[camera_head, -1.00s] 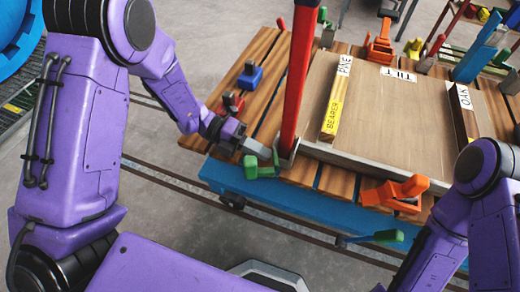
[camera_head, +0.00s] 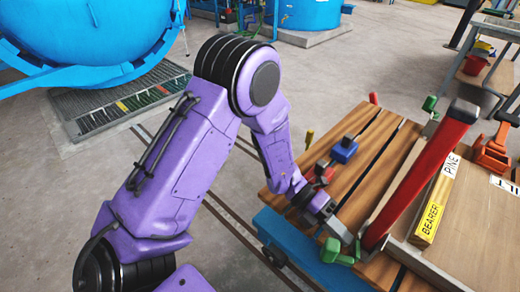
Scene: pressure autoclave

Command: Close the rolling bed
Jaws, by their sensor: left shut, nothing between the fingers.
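The rolling bed is a low blue-framed cart (camera_head: 270,230) with a slatted wooden deck (camera_head: 372,160), at the right of the head view. A blue autoclave vessel (camera_head: 90,40) lies at the upper left. My right gripper is out of view.
Floor rails (camera_head: 235,215) run from the grating (camera_head: 120,105) before the vessel to the bed. An orange clamp (camera_head: 492,150) is at the right.

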